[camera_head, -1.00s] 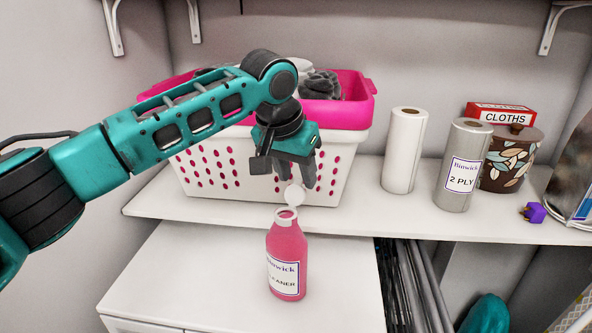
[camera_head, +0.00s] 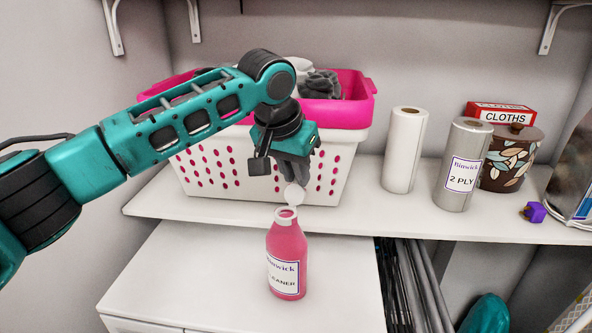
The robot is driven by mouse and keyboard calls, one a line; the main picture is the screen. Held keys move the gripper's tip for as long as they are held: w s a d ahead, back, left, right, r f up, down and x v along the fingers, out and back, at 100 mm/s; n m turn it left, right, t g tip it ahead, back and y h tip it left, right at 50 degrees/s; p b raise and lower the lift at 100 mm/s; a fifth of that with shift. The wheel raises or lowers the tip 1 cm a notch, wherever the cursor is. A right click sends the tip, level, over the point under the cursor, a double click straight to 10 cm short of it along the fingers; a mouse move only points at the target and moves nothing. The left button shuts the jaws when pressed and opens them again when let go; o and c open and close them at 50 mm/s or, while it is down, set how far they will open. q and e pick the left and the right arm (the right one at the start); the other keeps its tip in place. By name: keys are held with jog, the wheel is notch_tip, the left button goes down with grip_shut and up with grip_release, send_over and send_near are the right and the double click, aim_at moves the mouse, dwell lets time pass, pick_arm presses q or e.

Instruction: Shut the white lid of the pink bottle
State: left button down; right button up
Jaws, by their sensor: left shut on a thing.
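The pink bottle (camera_head: 287,262) stands upright on the white top of the unit, with a cleaner label on its front. Its white lid (camera_head: 294,194) is a round flap standing up open above the white neck ring (camera_head: 286,215). My left gripper (camera_head: 293,180) comes down from above, behind the bottle. Its fingers are closed together on the upper edge of the lid, and they hide part of that edge. My right gripper is not in view.
A white and pink laundry basket (camera_head: 210,172) stands on the shelf behind my left gripper. A white paper roll (camera_head: 404,150), a grey 2 ply roll (camera_head: 463,165) and a patterned pot (camera_head: 512,160) stand to the right. The white top (camera_head: 190,275) left of the bottle is clear.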

aim_at(296, 184)
pick_arm(q)
jog(key=shift+s+a+f+t+h+b, duration=0.15)
jog(key=shift+s+a+t+h+b, duration=0.2)
jog(key=shift+s+t+h+b, duration=0.3)
jog(key=shift+s+a+f+t+h+b, duration=0.1)
jog(key=shift+s+a+t+h+b, duration=0.3)
jog(key=shift+t+b, duration=0.45)
jog(key=shift+s+a+t+h+b, duration=0.2)
jog(key=shift+s+t+h+b, duration=0.1)
jog(key=shift+t+h+b, duration=0.3)
jog(key=shift+s+a+t+h+b, duration=0.15)
jog(key=shift+s+t+h+b, duration=0.15)
jog(key=shift+t, duration=0.4)
jog(key=c, duration=1)
grip_release()
jog(key=shift+c, duration=0.2)
jog(key=shift+r, duration=0.15)
jog(key=v, duration=1.2)
jog(key=shift+s+a+r+p, duration=0.15)
jog(key=shift+s+a+p, duration=0.05)
jog(key=shift+s+p, duration=0.15)
